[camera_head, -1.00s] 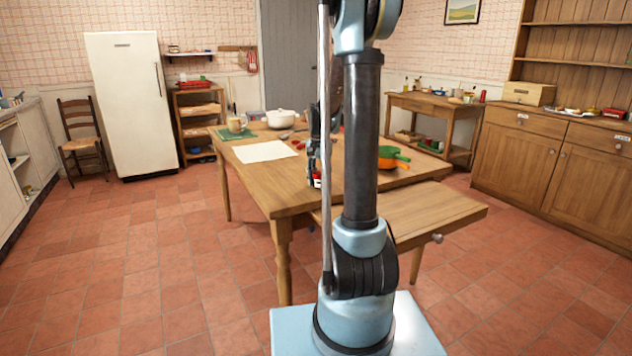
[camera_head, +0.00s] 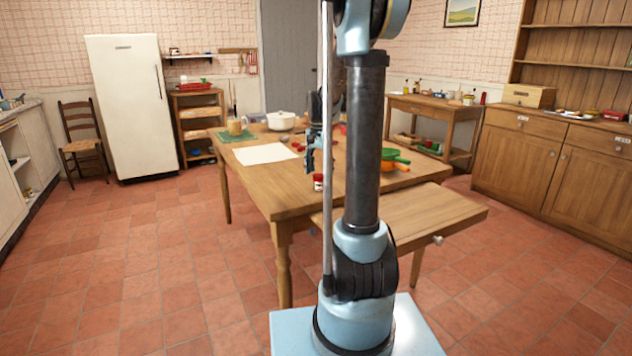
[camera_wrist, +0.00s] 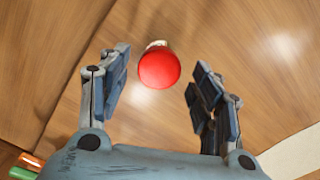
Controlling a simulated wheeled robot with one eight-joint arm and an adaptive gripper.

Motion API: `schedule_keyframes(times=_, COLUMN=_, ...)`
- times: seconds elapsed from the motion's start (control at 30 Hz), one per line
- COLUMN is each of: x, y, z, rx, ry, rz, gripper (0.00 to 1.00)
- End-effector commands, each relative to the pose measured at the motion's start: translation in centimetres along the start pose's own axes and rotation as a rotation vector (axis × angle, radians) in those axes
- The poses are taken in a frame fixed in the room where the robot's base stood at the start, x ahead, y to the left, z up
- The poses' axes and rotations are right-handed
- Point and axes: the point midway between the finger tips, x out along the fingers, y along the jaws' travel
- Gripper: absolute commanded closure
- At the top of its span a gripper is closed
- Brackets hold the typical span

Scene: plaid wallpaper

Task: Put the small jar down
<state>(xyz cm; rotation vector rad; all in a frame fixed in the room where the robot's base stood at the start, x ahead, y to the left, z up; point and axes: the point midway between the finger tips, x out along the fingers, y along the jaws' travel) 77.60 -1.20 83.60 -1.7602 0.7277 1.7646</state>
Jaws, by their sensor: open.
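The small jar (camera_head: 318,182) stands on the wooden table (camera_head: 262,180), near its front edge. In the wrist view its round red lid (camera_wrist: 159,68) shows from above, with a bit of its pale body behind the lid. My gripper (camera_wrist: 160,92) is open, with one finger on each side of the jar and clear gaps between. In the head view my gripper (camera_head: 311,160) is just above the jar, and my arm hides part of the scene behind it.
A white sheet (camera_head: 265,153), a white pot (camera_head: 281,121) and a mug on a green mat (camera_head: 236,134) lie farther back. A pulled-out drawer or leaf (camera_head: 440,208) juts out in front. Bare table surrounds the jar.

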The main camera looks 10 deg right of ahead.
Motion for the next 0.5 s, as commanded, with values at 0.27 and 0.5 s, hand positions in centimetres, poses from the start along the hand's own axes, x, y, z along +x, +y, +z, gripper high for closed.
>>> schedule_keyframes(times=0.27, x=-4.7, y=0.1, z=0.0, rx=0.001, ry=0.000, rz=0.000, gripper=0.41)
schedule_keyframes(times=0.5, x=-6.8, y=0.1, z=0.0, rx=0.001, ry=0.000, rz=0.000, gripper=0.41)
